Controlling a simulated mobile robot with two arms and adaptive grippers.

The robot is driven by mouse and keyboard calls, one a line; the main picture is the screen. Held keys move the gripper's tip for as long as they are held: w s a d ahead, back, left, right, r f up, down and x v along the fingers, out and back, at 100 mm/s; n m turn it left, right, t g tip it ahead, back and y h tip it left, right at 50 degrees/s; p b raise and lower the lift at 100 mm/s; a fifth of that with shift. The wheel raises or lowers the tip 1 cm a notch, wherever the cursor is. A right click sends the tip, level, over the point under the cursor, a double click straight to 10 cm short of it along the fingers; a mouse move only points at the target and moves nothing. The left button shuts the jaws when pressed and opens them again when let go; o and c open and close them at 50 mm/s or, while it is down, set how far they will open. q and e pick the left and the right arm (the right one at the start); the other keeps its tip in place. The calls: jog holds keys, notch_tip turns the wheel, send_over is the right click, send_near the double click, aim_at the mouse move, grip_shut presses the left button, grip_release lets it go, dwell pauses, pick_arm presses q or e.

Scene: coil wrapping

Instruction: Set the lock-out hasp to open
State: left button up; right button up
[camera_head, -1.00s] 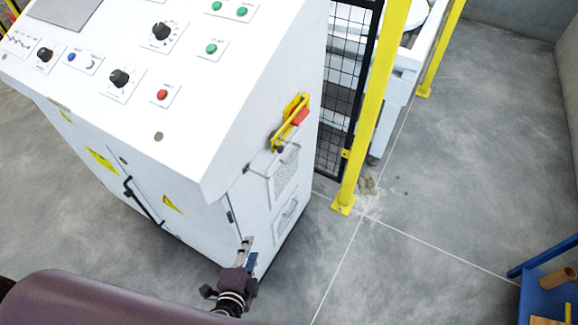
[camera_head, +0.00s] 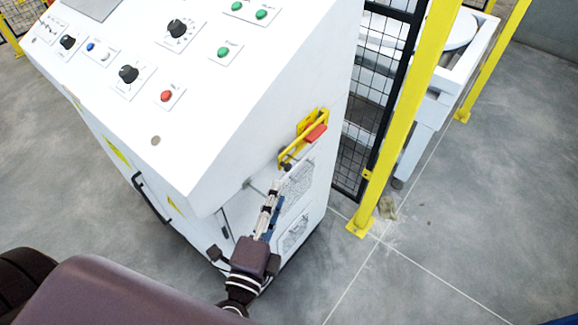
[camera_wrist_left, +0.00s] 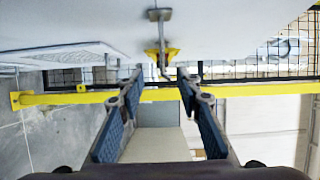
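The lock-out hasp (camera_head: 303,140) is a yellow piece with a red part (camera_head: 316,133), mounted on the right side of the white control cabinet (camera_head: 225,110). In the left wrist view, yellow parts (camera_wrist_left: 153,55) show ahead, with a grey metal bracket and thin rod (camera_wrist_left: 161,30) in front of them. My left gripper (camera_head: 275,188) is just below the hasp beside the cabinet side. In the wrist view its two blue-padded fingers (camera_wrist_left: 160,78) are apart, with nothing clearly gripped; the rod's lower end appears between the tips. I cannot tell whether they touch it. My right gripper is out of view.
The cabinet top carries knobs and buttons, including a red button (camera_head: 167,96). A yellow post (camera_head: 408,120) and black mesh fence (camera_head: 368,95) stand right of the cabinet. Grey floor (camera_head: 470,210) is clear further right.

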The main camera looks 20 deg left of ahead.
pick_arm(q)
jog(key=w+p, duration=0.3)
jog(key=w, duration=0.3)
jog(key=shift+w+r, duration=0.2)
jog(key=shift+r, duration=0.05)
jog(key=shift+w+f, duration=0.1)
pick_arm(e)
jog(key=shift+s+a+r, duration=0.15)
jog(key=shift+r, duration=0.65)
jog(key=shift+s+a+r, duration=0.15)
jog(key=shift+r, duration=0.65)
pick_arm(q)
grip_shut()
